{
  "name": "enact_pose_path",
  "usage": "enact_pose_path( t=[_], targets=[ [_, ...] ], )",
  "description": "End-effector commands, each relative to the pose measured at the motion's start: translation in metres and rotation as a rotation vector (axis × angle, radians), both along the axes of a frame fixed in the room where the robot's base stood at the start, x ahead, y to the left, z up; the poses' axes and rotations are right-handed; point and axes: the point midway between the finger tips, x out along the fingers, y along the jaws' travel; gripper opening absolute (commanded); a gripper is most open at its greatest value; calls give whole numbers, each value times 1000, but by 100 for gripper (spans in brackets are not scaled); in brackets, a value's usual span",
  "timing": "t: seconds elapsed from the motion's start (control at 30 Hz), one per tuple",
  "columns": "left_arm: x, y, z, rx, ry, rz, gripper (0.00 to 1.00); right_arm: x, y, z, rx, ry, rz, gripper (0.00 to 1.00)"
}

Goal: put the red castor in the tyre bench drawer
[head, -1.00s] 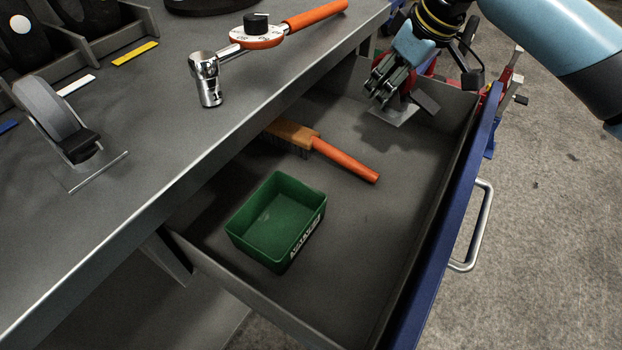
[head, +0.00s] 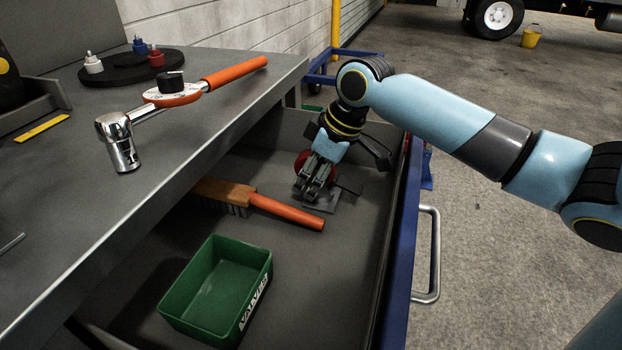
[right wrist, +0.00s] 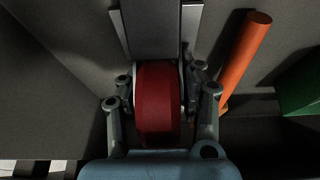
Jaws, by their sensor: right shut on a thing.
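The red castor (head: 301,162) is inside the open drawer (head: 330,262), near its far end. My right gripper (head: 314,185) is shut on it, low over the drawer floor. In the right wrist view the castor's red wheel (right wrist: 158,95) sits between the two fingers, with its grey plate (right wrist: 155,25) beyond. I cannot tell whether the plate touches the drawer floor. The gripper hides much of the castor in the head view. My left gripper is not in view.
A wire brush with an orange handle (head: 285,211) lies beside the castor in the drawer. A green VALVES bin (head: 215,290) stands nearer. The bench top (head: 75,215) holds a ratchet wrench (head: 180,95). The blue drawer front (head: 402,235) with its handle bounds the right.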

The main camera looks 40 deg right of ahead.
Motion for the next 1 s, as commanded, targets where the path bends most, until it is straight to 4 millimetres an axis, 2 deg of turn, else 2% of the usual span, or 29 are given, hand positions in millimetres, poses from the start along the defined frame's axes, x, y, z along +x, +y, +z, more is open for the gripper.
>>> enact_pose_path(
  t=[0.17,0.2,0.37,0.7,0.87,1.0],
  targets=[
    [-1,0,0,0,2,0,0,0,0,-1,0,-1,0,0],
    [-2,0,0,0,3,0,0,0,0,-2,0,0,0,38],
    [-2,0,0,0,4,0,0,0,0,-2,0,0,0,59],
    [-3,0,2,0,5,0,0,-1,-1,4,-1,0,0,59],
    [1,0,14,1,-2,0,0,-9,-6,30,-5,0,1,59],
    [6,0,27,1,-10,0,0,-21,-12,62,-7,-1,3,59]
  ],
)
